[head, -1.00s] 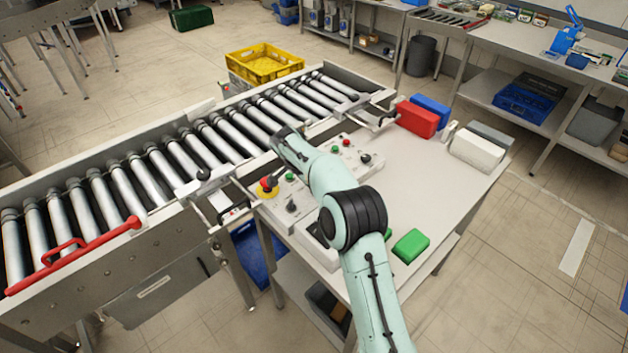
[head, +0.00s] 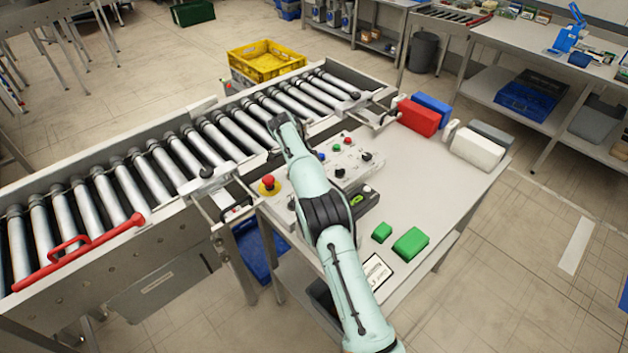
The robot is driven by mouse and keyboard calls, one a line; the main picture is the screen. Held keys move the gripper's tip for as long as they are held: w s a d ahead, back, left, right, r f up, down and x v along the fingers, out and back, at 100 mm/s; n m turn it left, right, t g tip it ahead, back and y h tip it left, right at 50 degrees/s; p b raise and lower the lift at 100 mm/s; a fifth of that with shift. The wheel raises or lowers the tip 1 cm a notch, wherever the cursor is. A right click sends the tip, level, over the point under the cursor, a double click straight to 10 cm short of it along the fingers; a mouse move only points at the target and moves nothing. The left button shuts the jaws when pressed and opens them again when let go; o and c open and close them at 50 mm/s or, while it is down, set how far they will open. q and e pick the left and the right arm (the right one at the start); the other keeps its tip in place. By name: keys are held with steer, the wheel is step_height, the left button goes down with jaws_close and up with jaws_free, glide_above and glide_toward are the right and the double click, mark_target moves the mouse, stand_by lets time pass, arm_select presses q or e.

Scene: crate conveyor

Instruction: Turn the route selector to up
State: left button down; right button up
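A light grey control panel (head: 351,161) lies on the table beside the conveyor. It carries black knobs, one at its right end (head: 367,157) and another at its left (head: 291,202), partly behind my arm. I cannot tell which knob is the route selector, nor read its setting. A red mushroom button on a yellow base (head: 268,184) sits at the panel's left end, with small green (head: 337,147) and red (head: 348,140) buttons farther right. My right arm reaches across the panel from the lower right. Its wrist is over the conveyor-side edge, and its gripper fingers are hidden. My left gripper is out of view.
The roller conveyor (head: 176,157) runs behind the panel, with a red handle (head: 82,250) on its near side. Red (head: 417,117), white (head: 477,148) and green (head: 411,242) blocks stand on the table. The table's right middle is clear. A yellow crate (head: 266,62) stands beyond.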

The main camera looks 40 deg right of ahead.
stand_by(0.5)
steer(key=o, duration=1)
steer(key=shift+o, duration=0.2)
